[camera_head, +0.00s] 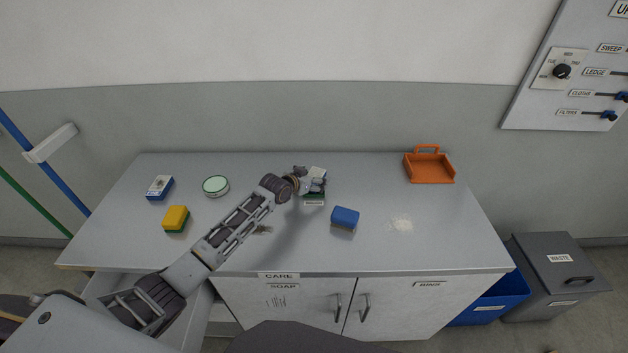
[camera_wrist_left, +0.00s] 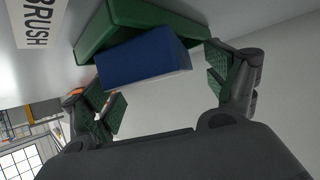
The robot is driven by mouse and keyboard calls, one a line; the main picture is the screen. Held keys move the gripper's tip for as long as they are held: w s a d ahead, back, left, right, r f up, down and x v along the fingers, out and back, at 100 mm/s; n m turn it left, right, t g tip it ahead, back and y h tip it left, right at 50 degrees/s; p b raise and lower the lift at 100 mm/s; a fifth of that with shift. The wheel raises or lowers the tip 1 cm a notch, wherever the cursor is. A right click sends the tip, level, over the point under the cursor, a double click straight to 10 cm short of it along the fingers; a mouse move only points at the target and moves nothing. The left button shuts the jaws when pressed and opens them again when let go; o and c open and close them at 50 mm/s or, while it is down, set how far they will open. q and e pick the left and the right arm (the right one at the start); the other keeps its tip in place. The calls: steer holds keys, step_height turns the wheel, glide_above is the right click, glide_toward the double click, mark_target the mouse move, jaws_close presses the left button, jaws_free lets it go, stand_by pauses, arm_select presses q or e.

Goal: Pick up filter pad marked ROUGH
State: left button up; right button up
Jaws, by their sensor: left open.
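My left gripper (camera_head: 312,186) is at the back middle of the grey counter, over a dark green holder (camera_head: 314,196) with a white label. In the left wrist view my gripper (camera_wrist_left: 160,86) is open, and a blue block (camera_wrist_left: 145,62) shows between its fingers, in front of the green holder (camera_wrist_left: 135,18). I cannot tell whether the fingers touch the block. No ROUGH marking is readable, so I cannot tell whether this block is that pad. My right gripper is not in view.
The counter (camera_head: 390,250) holds a blue sponge (camera_head: 345,216), an orange tray (camera_head: 430,172), a yellow-green sponge (camera_head: 176,218), a round tin (camera_head: 215,186) and a blue-white box (camera_head: 160,187). A pale powder patch (camera_head: 401,223) lies at right. An open drawer shows at front left.

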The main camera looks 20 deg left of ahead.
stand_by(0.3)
arm_select(q)
steer(key=c, duration=1.3)
steer(key=shift+r, duration=0.15)
steer(key=shift+r+b, duration=0.45)
steer(key=shift+r, duration=4.45)
